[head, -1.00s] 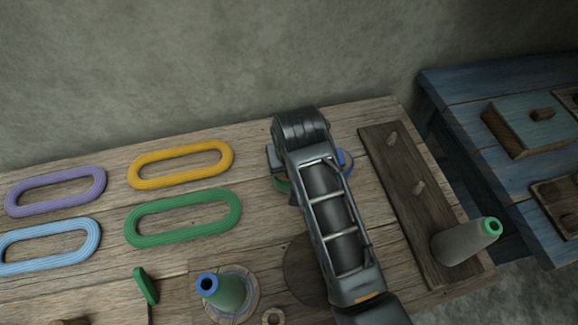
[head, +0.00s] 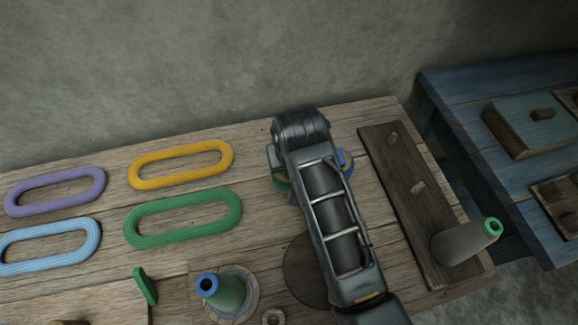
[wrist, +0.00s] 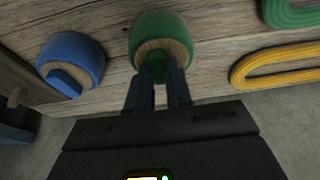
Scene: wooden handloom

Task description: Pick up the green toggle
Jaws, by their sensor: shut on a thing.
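In the wrist view the green toggle (wrist: 155,60) is a small green piece at the wooden face of a round, green-sided base (wrist: 163,26). My gripper (wrist: 159,76) is shut on the toggle, with a finger on either side of it. The toggle is still at the base; I cannot tell whether it is lifted at all.
A blue round base (wrist: 71,60) with a blue toggle stands beside the green one. Yellow (head: 180,164) and green (head: 183,218) yarn loops lie left of my arm. A dark pegged board (head: 407,198) with a grey cone (head: 462,243) is to the right. A green-and-blue cone (head: 226,292) stands in front.

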